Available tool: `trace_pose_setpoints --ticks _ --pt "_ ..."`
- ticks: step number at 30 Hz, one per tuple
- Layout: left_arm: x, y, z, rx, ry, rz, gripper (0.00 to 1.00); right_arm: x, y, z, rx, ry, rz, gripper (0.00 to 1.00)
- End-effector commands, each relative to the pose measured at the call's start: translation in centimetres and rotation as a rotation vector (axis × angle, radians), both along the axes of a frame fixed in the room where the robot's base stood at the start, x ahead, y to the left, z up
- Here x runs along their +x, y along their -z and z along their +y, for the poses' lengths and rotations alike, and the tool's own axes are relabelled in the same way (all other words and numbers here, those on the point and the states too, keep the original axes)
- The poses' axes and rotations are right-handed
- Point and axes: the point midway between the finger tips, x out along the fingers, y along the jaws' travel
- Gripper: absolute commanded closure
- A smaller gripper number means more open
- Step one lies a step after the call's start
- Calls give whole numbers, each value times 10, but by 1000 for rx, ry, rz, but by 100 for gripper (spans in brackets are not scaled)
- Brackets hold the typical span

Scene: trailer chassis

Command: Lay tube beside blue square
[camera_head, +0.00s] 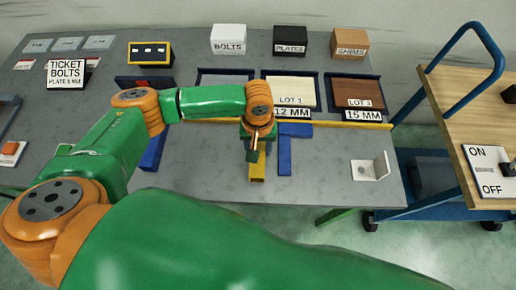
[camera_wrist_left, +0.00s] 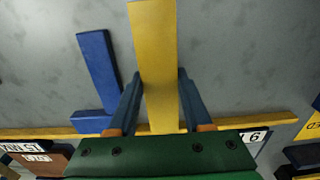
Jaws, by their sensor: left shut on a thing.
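My left gripper (camera_head: 255,153) is over the grey table, shut on a yellow tube (camera_head: 257,172). The tube points toward the table's front edge; its rear part is hidden under the gripper. In the left wrist view the tube (camera_wrist_left: 154,60) runs between the two blue fingers (camera_wrist_left: 156,105). The blue square (camera_head: 285,158), an L shape, lies just right of the tube with a gap between. In the wrist view the square (camera_wrist_left: 98,70) is on the left, slightly angled to the tube. I cannot tell whether the tube touches the table. My right gripper is not in view.
A long yellow strip (camera_head: 345,123) crosses the table behind the square. Behind it are a LOT 1 tray (camera_head: 290,90) and a LOT 3 tray (camera_head: 357,92). A pale angle bracket (camera_head: 370,168) stands at right. The table between square and bracket is clear.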

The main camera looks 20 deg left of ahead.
Motion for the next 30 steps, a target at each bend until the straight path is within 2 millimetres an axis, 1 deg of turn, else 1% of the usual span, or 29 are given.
trace_pose_setpoints --ticks 1,2,3,4,5,12,14,15,17,24,27,30 --pt "0 1 0 -1 0 0 100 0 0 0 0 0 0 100" --pt "0 1 0 0 0 0 42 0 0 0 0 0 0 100" --pt "0 1 0 0 0 0 32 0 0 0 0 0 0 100" --pt "0 1 0 0 0 0 24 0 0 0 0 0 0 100" --pt "0 1 0 0 0 0 21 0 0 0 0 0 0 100" --pt "0 1 0 0 0 0 21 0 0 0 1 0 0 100" --pt "0 -2 0 0 0 -1 21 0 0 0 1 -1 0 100" --pt "0 -7 0 -1 0 -1 21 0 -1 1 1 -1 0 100" --pt "1 -19 0 -1 1 -3 21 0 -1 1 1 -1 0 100" --pt "1 -86 0 -2 0 -6 21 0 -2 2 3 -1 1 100" --pt "1 -107 0 -1 0 -3 21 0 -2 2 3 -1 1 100" --pt "0 -118 -1 -2 0 -2 21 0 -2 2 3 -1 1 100"
